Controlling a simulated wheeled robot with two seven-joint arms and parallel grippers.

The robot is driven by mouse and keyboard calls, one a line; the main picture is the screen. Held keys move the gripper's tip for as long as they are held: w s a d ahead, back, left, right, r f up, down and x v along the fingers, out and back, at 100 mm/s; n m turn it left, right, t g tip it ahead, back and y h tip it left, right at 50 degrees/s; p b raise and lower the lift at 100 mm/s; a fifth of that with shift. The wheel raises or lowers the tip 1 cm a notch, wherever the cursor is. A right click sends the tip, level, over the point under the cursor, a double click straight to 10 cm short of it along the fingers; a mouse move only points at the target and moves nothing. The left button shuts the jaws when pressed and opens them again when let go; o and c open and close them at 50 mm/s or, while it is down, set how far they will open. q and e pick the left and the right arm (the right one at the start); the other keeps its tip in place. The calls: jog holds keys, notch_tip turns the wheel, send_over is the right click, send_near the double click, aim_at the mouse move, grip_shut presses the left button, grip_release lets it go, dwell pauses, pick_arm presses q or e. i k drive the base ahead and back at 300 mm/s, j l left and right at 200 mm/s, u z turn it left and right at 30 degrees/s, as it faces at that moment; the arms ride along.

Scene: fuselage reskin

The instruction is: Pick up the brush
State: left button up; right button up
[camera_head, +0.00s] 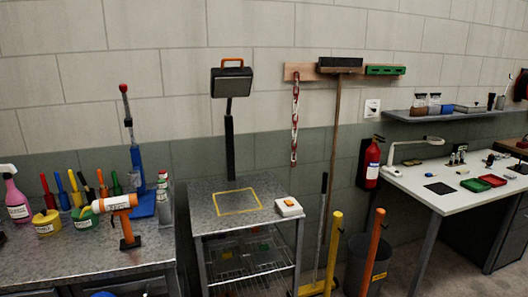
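No small hand brush can be made out for certain. A long-handled broom (338,65) hangs head-up on a wooden wall rack (297,72), its dark head at the top and its thin wooden handle running down the wall. Several upright tools with coloured handles (76,188) stand at the back of the left bench; whether one is a brush is too small to tell. Neither of my grippers is in view.
The left bench (95,262) holds an orange-and-white drill-like tool (122,215), tubs and bottles. A metal cart (205,217) has a yellow-outlined square on top. A white table (420,187) stands right. Yellow (333,250) and orange (374,250) posts rise in front.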

aim_at(44, 182)
jog(key=j+u, duration=0.35)
jog(key=i+j+u, duration=0.15)
jog(key=j+u, duration=0.25)
jog(key=i+j+u, duration=0.15)
jog(key=j+u, duration=0.2)
jog(key=j, duration=0.1)
